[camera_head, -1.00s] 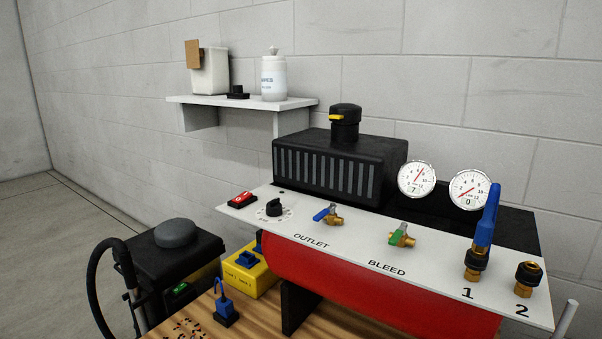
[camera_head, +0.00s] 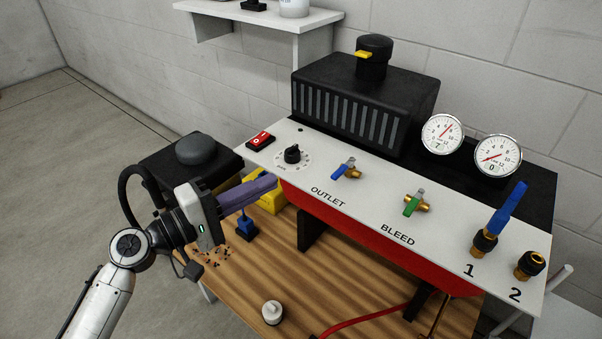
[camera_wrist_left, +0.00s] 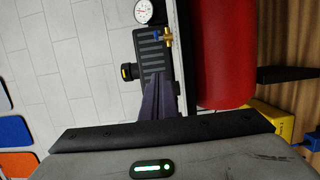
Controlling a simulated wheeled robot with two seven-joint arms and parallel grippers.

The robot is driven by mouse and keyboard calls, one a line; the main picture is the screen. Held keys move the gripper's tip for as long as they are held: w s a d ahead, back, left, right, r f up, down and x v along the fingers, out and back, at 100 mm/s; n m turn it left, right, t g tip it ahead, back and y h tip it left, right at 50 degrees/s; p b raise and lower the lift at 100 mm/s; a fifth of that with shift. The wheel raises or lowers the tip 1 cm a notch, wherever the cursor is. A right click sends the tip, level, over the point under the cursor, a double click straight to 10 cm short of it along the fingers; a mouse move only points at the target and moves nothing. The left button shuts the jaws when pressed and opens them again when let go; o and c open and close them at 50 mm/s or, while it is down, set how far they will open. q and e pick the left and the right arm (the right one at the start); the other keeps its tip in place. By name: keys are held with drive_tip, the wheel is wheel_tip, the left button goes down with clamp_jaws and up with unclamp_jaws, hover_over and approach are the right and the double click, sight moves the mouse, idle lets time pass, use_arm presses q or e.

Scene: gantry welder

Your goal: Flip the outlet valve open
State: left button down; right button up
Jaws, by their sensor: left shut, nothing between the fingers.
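The outlet valve (camera_head: 350,171) is a brass fitting with a blue lever, mounted on the white panel (camera_head: 375,205) above the word OUTLET. Its lever points down-left, across the line of the fitting. It also shows in the left wrist view (camera_wrist_left: 168,38), beyond the fingertips. My left gripper (camera_head: 274,181) has purple fingers shut with nothing between them. The fingertips are at the panel's front left edge, left of the valve and apart from it. They also show in the left wrist view (camera_wrist_left: 158,76). My right gripper is not in view.
A black knob (camera_head: 292,154) and red switch (camera_head: 260,139) sit on the panel left of the valve. The green-handled bleed valve (camera_head: 412,204) is to its right. Two gauges (camera_head: 442,134) stand behind.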

sight(344, 168)
use_arm(q)
drive_tip(key=p+x, duration=0.1)
drive_tip(key=x, duration=0.8)
drive_tip(key=shift+w+d+r, duration=0.15)
drive_tip(key=shift+w+d, duration=0.15)
drive_tip(key=s+d+p, duration=0.1)
drive_tip(key=s+d, duration=0.1)
drive_tip(key=shift+d+p, duration=0.35)
drive_tip(key=shift+s+d, duration=0.1)
drive_tip(key=shift+d, duration=0.2)
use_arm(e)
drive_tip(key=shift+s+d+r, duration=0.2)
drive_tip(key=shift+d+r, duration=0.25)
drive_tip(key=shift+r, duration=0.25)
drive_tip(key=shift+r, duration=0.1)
